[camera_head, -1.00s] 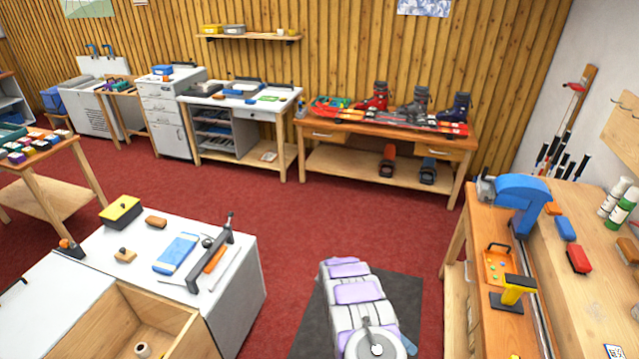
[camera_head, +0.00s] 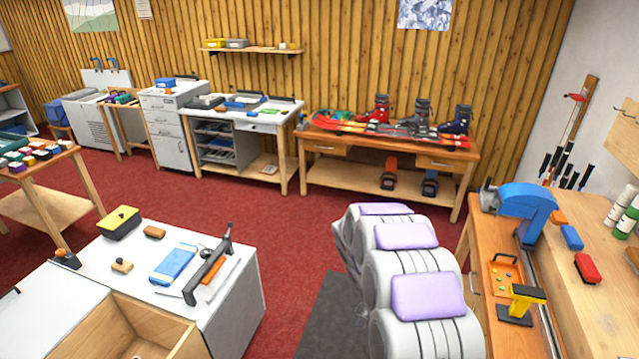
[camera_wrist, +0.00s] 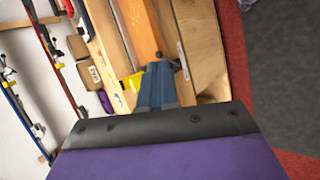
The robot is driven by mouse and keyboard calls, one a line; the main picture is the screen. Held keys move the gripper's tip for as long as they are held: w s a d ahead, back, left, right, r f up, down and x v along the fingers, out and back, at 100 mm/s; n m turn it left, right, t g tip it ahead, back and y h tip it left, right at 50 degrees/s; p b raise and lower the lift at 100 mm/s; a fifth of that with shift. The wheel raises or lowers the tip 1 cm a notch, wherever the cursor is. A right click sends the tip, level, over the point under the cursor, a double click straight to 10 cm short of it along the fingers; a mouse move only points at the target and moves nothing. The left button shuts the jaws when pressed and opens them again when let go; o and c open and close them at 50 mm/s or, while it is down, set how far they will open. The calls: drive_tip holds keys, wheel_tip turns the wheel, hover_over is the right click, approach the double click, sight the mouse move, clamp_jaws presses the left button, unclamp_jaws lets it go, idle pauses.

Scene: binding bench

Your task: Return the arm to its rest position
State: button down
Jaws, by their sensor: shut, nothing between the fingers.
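My arm (camera_head: 400,245), white with lilac pads, rises from the bottom of the head view, right of centre, over a dark floor mat (camera_head: 325,315). My gripper is out of the head view. In the wrist view my gripper (camera_wrist: 157,75) shows as two blue-grey fingers close together, shut with nothing between them. Below it in that view is the black and purple part of my own wrist. Beyond the fingers are an orange board (camera_wrist: 142,30) and pale wooden furniture.
A workbench (camera_head: 590,300) with a blue vise (camera_head: 525,200) stands close on the right. A white cabinet (camera_head: 235,315) with tools stands on the left. A ski-boot bench (camera_head: 335,175) is at the back. Red floor (camera_head: 290,225) is open between. The wrist view shows skis (camera_wrist: 22,110) against white.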

drive_tip(key=s+a+r+n+t+y+b, duration=0.1)
drive_tip(key=s+a+r+n+y+b, duration=0.1)
drive_tip(key=s+r, duration=0.45)
drive_tip(key=s+a+r+n+t+y+b, duration=0.2)
drive_tip(key=s, duration=0.8)
drive_tip(key=s+a+r+n+t+y+b, duration=0.1)
drive_tip(key=s+a+n+t+y+b, duration=0.1)
drive_tip(key=s, duration=0.8)
drive_tip(key=shift+r+n, duration=0.4)
drive_tip(key=shift+n, duration=0.1)
drive_tip(key=shift+w+d, duration=0.15)
drive_tip(key=shift+w, duration=0.05)
